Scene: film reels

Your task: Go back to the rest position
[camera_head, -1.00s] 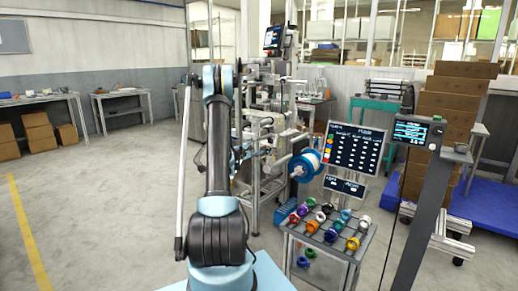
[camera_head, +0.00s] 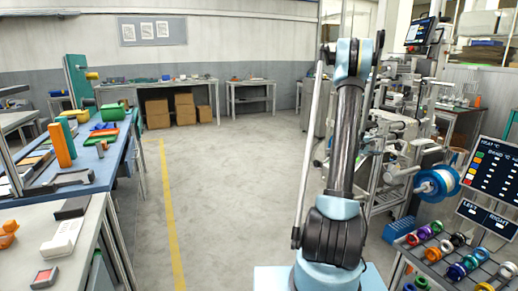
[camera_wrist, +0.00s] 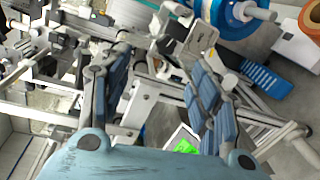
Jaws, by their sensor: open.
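My gripper (camera_wrist: 160,68) shows in the wrist view with its two fingers spread apart and nothing between them. The machine's frame and a floor area lie behind the fingers. In the head view my arm stands upright right of the middle, and its gripper cannot be made out there. A blue-and-white film reel (camera_head: 437,185) sits on the machine's spindle; it also shows at the top of the wrist view (camera_wrist: 232,14), apart from my fingers.
A metal machine (camera_head: 400,130) stands just right of my arm. A cart (camera_head: 405,262) with several coloured reels is at the lower right, below a dark sign board (camera_head: 492,170). Workbenches (camera_head: 95,165) line the left. The floor (camera_head: 230,190) between is clear.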

